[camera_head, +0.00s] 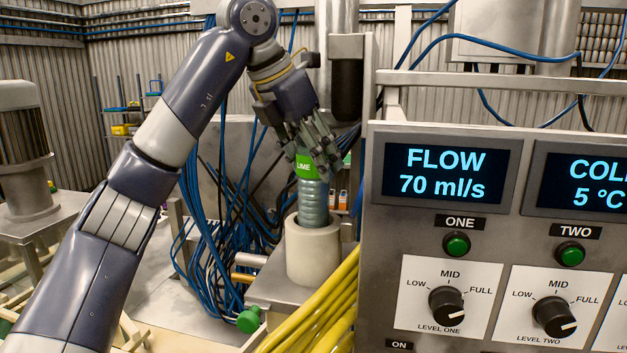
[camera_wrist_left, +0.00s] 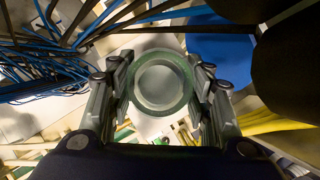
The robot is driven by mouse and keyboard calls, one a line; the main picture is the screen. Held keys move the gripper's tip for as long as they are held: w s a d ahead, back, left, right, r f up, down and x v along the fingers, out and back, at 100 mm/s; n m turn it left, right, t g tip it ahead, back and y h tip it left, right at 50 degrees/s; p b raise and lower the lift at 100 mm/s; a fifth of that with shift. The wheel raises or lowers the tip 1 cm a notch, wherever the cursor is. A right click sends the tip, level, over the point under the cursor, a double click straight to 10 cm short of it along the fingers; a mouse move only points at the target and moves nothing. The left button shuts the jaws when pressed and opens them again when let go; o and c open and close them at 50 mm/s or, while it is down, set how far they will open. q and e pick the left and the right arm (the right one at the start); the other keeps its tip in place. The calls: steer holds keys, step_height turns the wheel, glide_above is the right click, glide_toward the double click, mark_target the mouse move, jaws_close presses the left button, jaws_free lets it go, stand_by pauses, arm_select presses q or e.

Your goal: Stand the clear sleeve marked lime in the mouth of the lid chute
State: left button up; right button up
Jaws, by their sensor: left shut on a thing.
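The clear sleeve (camera_head: 313,203) has a green band marked LIME near its top and ridged, grey-looking sides. It is nearly upright. My left gripper (camera_head: 318,158) is shut on its upper part from above. The sleeve's lower end meets the open top of a cream round chute (camera_head: 313,258) and appears to be inside its mouth; how deep it sits I cannot tell. In the left wrist view the sleeve shows end-on as a greenish ring (camera_wrist_left: 160,84) between the fingers of my left gripper (camera_wrist_left: 162,95). My right gripper is not in view.
A control panel (camera_head: 500,240) with displays and knobs stands close on the right. Yellow hoses (camera_head: 318,305) run in front of the chute. Blue cables (camera_head: 215,240) hang on its left. A green knob (camera_head: 248,320) sits low in front.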

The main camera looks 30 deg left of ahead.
mark_target(314, 183)
arm_select(q)
step_height(314, 183, down, 3)
steer(key=shift+f+p, duration=0.1)
steer(key=shift+p, duration=0.25)
steer(key=shift+f, duration=0.45)
steer(key=shift+f, duration=0.2)
steer(key=o, duration=1.5)
steer(key=shift+r, duration=0.15)
